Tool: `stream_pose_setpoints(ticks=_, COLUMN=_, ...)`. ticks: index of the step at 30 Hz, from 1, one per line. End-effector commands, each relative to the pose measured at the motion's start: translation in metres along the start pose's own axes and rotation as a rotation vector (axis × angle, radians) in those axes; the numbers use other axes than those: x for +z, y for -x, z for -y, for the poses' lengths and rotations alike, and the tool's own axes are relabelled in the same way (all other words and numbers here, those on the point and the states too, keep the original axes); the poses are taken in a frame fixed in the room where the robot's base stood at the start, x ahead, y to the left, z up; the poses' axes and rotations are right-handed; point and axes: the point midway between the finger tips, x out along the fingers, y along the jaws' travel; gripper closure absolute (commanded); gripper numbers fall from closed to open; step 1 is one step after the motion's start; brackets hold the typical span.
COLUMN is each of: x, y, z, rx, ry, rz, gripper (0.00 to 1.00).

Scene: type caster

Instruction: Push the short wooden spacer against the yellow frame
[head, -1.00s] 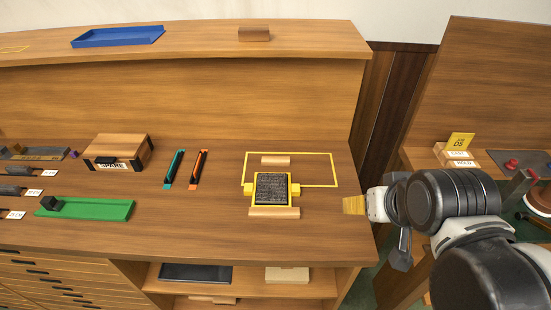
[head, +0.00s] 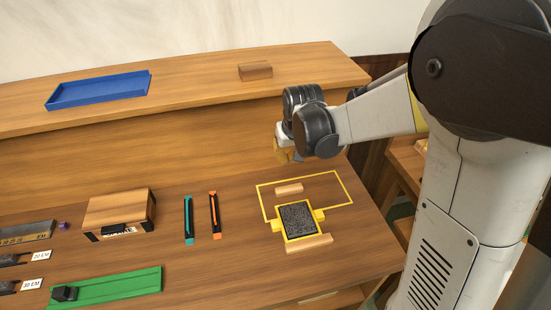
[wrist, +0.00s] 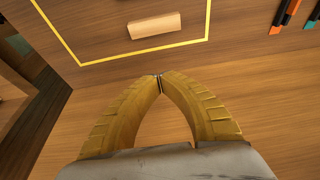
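The short wooden spacer (head: 289,188) lies flat inside a yellow outline on the bench. A narrow strip of wood separates it from the yellow frame (head: 281,228), which surrounds a dark textured block. A longer wooden spacer (head: 309,243) lies along the frame's near side; I cannot tell whether they touch. My gripper (head: 284,156) is raised behind the outline, near the back board. In the wrist view my gripper (wrist: 158,77) has its yellow fingertips together, with nothing between them. The short spacer (wrist: 153,25) is beyond the tips there, apart from them. The yellow frame is outside the wrist view.
A teal tool (head: 188,220) and an orange tool (head: 214,215) lie left of the outline. A wooden box (head: 118,211) and a green tray (head: 115,288) are further left. The shelf above the back board holds a blue tray (head: 98,91) and a wooden block (head: 255,71).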

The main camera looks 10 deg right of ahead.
Motion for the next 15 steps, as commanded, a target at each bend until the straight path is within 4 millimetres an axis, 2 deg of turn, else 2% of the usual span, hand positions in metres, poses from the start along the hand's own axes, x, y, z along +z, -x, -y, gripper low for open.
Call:
stream_pose_setpoints(ticks=5, x=0.001, y=-0.027, z=0.000, rx=0.000, ry=0.000, rz=0.000, gripper=1.00)
stream_pose_setpoints(ticks=15, x=0.001, y=-0.100, z=0.000, rx=0.000, ry=0.000, rz=-0.001, gripper=1.00)
